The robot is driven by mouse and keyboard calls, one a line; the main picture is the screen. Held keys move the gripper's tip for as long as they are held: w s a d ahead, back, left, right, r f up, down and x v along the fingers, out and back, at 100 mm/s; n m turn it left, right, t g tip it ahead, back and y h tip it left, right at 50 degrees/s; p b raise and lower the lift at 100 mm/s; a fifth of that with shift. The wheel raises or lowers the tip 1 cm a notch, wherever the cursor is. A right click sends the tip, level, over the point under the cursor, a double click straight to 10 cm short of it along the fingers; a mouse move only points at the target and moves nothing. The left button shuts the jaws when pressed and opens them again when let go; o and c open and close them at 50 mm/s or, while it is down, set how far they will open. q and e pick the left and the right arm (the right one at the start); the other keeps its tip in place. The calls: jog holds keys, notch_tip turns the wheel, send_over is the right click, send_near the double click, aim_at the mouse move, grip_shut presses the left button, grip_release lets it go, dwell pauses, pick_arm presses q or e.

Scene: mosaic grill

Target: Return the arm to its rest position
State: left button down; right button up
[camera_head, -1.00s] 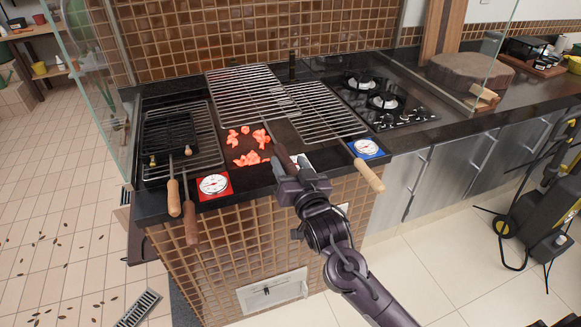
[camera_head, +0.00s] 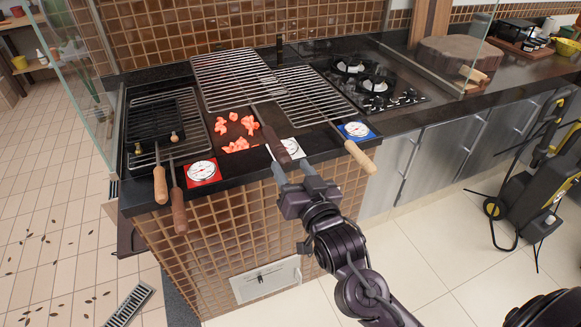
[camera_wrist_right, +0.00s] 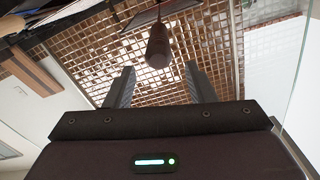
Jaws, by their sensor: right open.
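My right gripper (camera_head: 293,168) is open and empty just in front of the counter's front edge. Its two fingers point toward the brown handle (camera_head: 274,141) of the larger grill rack (camera_head: 232,75), which lies at the back of the grill. In the right wrist view my open fingers (camera_wrist_right: 158,70) show with a clear gap between them, and the brown handle (camera_wrist_right: 158,48) appears beyond that gap, apart from them. My left gripper is not in view.
A second rack (camera_head: 305,95) with a light wooden handle (camera_head: 359,156) lies to the right. Red-orange coals (camera_head: 238,145) lie in the grill. Gauges stand on red (camera_head: 201,171) and blue (camera_head: 357,131) cards.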

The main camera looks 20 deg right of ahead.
dwell(0.3)
jog(key=shift+f, duration=0.25)
jog(key=s+d+f+n+g, duration=0.1)
jog(key=s+f+n+g, duration=0.1)
jog(key=s+f+g, duration=0.7)
jog(key=s+d+f+n+g, duration=0.1)
jog(key=s+f+n+g, duration=0.2)
jog(key=s+f+g, duration=0.5)
notch_tip(320, 180, down, 25)
jog(key=s+t, duration=0.1)
jog(key=s, duration=0.2)
jog(key=s+d+f+g, duration=0.1)
jog(key=s+d+f, duration=0.2)
jog(key=s+f, duration=1.7)
jog(key=shift+s+f+h, duration=0.25)
jog(key=shift+f+h, duration=0.05)
jog(key=shift+f, duration=0.3)
